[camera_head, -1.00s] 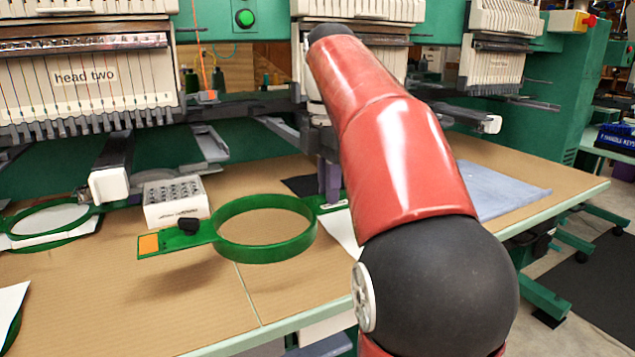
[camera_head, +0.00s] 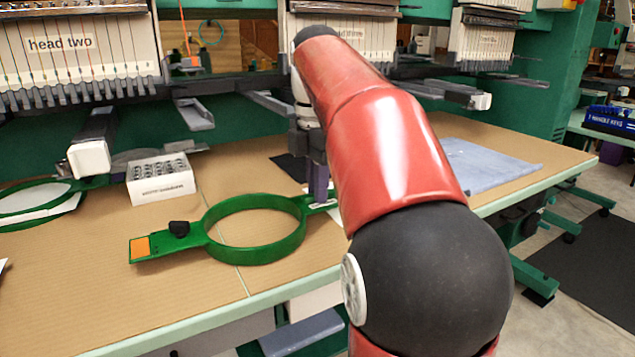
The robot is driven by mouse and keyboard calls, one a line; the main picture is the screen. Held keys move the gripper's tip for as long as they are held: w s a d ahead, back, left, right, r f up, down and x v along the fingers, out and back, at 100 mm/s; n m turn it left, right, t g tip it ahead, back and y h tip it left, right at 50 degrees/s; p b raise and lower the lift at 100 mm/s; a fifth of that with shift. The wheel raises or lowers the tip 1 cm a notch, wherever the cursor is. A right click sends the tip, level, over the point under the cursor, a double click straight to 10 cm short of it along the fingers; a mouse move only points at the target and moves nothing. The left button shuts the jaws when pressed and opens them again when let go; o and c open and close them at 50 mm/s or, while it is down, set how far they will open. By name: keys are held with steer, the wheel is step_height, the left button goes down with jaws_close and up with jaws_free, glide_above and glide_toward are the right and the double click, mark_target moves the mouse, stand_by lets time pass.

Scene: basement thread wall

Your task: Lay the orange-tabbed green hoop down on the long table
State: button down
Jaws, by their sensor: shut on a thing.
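The green hoop (camera_head: 256,256) has a flat arm on its left with an orange tab (camera_head: 140,247) and a black knob (camera_head: 179,228). My gripper (camera_head: 318,202) is shut on the short tab at the hoop's right side. The hoop is level, over the brown top of the long table (camera_head: 95,290). It looks very close to the surface; I cannot tell whether it touches. My red arm hides part of the table to the right of the gripper.
A white box of bobbins (camera_head: 161,181) stands just behind the hoop. Another green hoop (camera_head: 35,203) sits at the far left below head two (camera_head: 80,55). A blue-grey cloth (camera_head: 487,166) lies at the right. The table front left of the hoop is clear.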

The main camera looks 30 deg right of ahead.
steer(key=shift+f, duration=0.2)
steer(key=c, duration=1.4)
jaws_free()
step_height(320, 180, up, 8)
steer(key=p, duration=0.2)
steer(key=shift+f+p, duration=0.1)
steer(key=shift+p, duration=0.25)
